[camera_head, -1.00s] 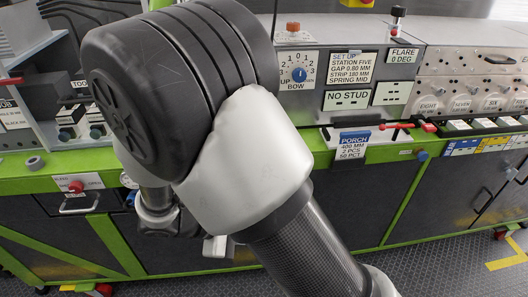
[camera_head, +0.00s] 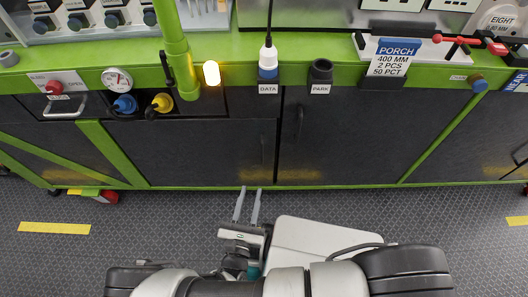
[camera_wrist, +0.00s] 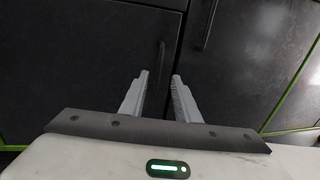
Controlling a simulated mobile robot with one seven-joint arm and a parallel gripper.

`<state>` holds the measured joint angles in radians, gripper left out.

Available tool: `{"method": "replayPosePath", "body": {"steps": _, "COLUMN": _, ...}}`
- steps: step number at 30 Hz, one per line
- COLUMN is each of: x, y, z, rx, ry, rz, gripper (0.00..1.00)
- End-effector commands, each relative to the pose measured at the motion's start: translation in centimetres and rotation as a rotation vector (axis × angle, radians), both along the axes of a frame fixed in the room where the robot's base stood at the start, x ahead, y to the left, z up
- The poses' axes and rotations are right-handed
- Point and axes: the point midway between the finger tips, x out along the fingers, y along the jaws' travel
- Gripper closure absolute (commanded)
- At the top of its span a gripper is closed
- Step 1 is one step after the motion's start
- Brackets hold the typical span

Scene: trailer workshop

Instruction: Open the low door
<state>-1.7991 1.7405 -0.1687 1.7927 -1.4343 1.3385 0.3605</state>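Two low dark doors stand side by side under the green bench, both shut: a left door (camera_head: 200,150) and a right door (camera_head: 345,140). The left door has a slim dark upright handle (camera_head: 263,148) near its right edge. The right door has a longer upright handle (camera_head: 299,120) near its left edge. My gripper (camera_head: 248,192) is open and empty, low in front of the left door, with its fingers pointing at the doors. In the wrist view the left door's handle (camera_wrist: 161,56) shows just beyond and between the fingertips (camera_wrist: 159,76), apart from them. The right door's handle (camera_wrist: 209,24) is farther right.
A green bench edge (camera_head: 420,73) runs above the doors, with a white-tipped DATA plug (camera_head: 268,55), a dark PARK socket (camera_head: 321,72) and a lit lamp (camera_head: 211,73). A green post (camera_head: 178,50) stands left. The patterned floor (camera_head: 150,215) before the doors is clear.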

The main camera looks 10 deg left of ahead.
Motion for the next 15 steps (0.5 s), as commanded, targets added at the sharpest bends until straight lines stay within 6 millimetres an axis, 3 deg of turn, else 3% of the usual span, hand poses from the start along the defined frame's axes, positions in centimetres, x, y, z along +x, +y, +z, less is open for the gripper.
{"method": "replayPosePath", "body": {"steps": 15, "x": 10.9, "y": 0.2, "z": 0.0, "rx": -0.001, "ry": -0.002, "rz": -0.007, "gripper": 0.71}}
